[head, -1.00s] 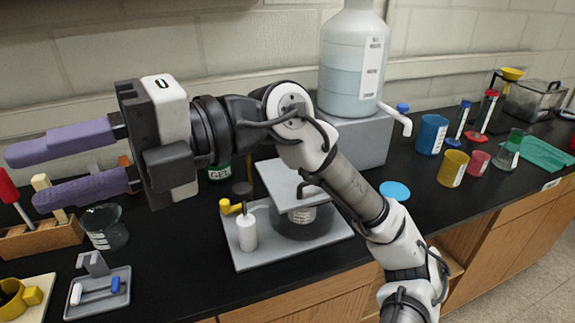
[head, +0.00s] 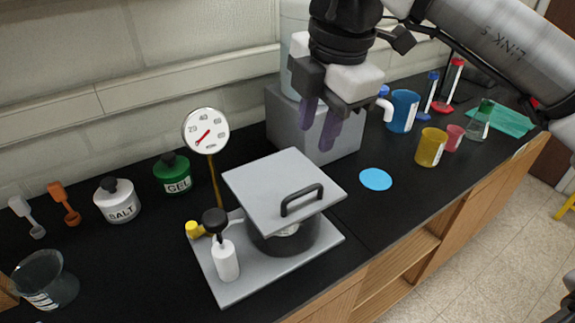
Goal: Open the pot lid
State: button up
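The pot (head: 305,237) is dark and round and stands on a grey base plate (head: 238,288). Its lid (head: 262,185) is a flat grey square that covers the pot's top, so the inside is hidden. A black bar handle (head: 302,198) sits on the lid near its front right edge. My gripper (head: 319,132) points down with its two purple fingers apart and nothing visible between them. It is above and behind the lid in the picture, in front of the grey block, and does not touch the handle.
A dial thermometer (head: 206,131) stands behind the base plate's left side. A white bottle (head: 225,262) with a black top stands on the plate's left. A grey block (head: 285,122) is behind. A blue disc (head: 375,179) lies right, with bare black counter around it.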

jog(key=b, duration=0.5)
send_near(302, 192)
jog(key=x, duration=0.8)
jog(key=shift+w, duration=0.1)
jog(key=shift+r, duration=0.1)
jog(key=shift+c, duration=0.2)
grip_shut()
